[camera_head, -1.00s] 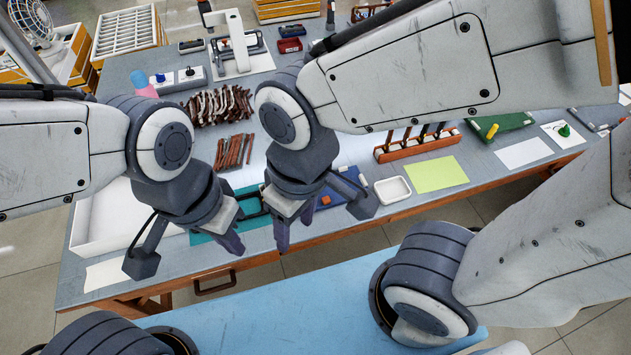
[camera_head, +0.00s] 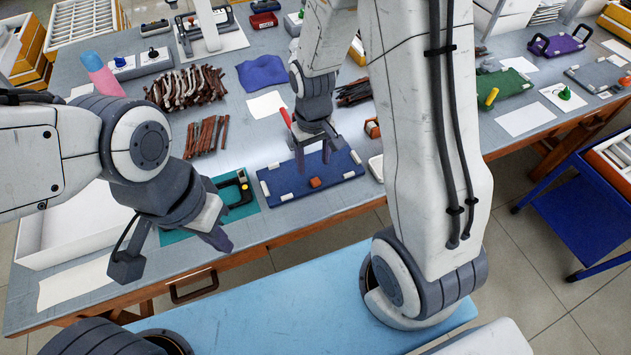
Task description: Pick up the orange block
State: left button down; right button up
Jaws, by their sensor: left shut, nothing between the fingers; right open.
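The small orange block (camera_head: 315,182) lies on the blue mat with white edge pieces (camera_head: 345,160) near the front of the workbench. My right gripper (camera_head: 313,158) is open, fingers pointing down, over the far part of the blue mat, a little behind and above the block in the picture. Nothing is between its fingers. My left gripper (camera_head: 220,239) is shut and empty, over the bench's front edge to the left of the mat. The block is in full view.
A teal mat (camera_head: 243,209) with a black clamp-like tool lies left of the blue mat. Brown strips (camera_head: 205,135) and a purple cloth (camera_head: 262,72) lie behind. A white tray (camera_head: 70,225) stands at the left. My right arm hides part of the bench's middle.

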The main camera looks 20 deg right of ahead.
aim_at(316, 181)
jog(key=shift+s+d+f, duration=0.1)
jog(key=shift+s+f, duration=0.05)
jog(key=shift+f, duration=1.4)
jog(key=shift+s+d+f, duration=0.1)
jog(key=shift+s+f, duration=0.05)
jog(key=shift+f, duration=1.4)
grip_shut()
